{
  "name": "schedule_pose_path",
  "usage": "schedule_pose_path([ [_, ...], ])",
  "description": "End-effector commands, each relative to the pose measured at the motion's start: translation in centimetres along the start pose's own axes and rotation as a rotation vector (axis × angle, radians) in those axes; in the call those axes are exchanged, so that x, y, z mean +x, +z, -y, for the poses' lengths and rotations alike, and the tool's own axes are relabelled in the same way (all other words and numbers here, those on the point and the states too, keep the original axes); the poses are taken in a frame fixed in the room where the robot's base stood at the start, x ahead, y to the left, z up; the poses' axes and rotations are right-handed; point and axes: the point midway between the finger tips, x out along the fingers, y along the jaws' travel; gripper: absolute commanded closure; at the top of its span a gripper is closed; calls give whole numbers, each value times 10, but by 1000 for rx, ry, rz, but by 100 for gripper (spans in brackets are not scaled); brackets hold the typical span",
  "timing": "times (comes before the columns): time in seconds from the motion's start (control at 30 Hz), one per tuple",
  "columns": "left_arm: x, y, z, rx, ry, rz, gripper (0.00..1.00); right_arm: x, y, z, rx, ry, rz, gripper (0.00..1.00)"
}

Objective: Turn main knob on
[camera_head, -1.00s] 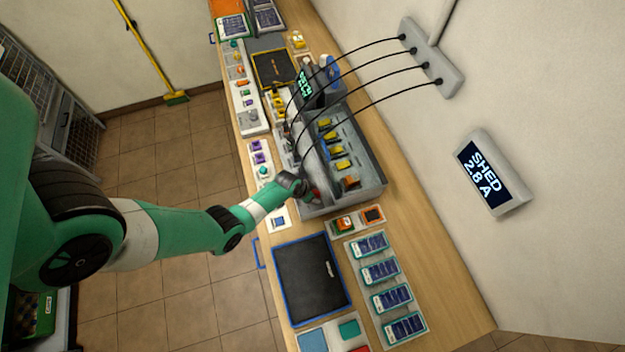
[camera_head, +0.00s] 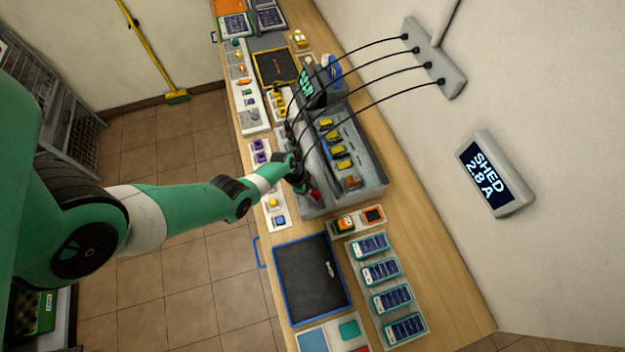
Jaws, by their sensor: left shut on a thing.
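The grey battery unit (camera_head: 372,192) stands on the wooden bench, with several yellow parts in its open bay and black cables running to the wall. A red knob (camera_head: 314,194) shows at the near lower end of the unit, partly hidden by my left gripper. I take it for the main knob; its marking is too small to read. My left gripper (camera_head: 303,185) reaches in from the left and is shut on the red knob. Its fingertips are dark and small, and the contact is partly hidden. My right gripper is not in view.
A wall display (camera_head: 484,176) reads SHED 2.8 A. A blue-edged black mat (camera_head: 312,278) lies on the bench below the unit, beside several blue-labelled modules (camera_head: 380,271). Cables arch from the unit to a wall strip (camera_head: 434,62). The floor left of the bench is open.

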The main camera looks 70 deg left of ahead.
Motion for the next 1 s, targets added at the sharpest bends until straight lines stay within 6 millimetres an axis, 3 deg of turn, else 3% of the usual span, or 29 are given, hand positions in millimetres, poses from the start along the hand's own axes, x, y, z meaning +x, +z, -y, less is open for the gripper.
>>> schedule_pose_path([
  [0.5, 1, 1, 0, 25, 7, 3, 97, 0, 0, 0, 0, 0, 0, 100],
  [0.53, 1, 1, 0, 25, 7, 3, 40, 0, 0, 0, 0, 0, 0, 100],
  [0.6, 0, 1, 0, 24, 7, 3, 27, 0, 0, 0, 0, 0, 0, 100],
  [0.7, 0, 1, 0, 23, 7, 2, 13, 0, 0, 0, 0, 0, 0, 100],
  [1.0, -2, 0, 0, 23, 8, 1, 13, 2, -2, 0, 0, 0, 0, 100],
])
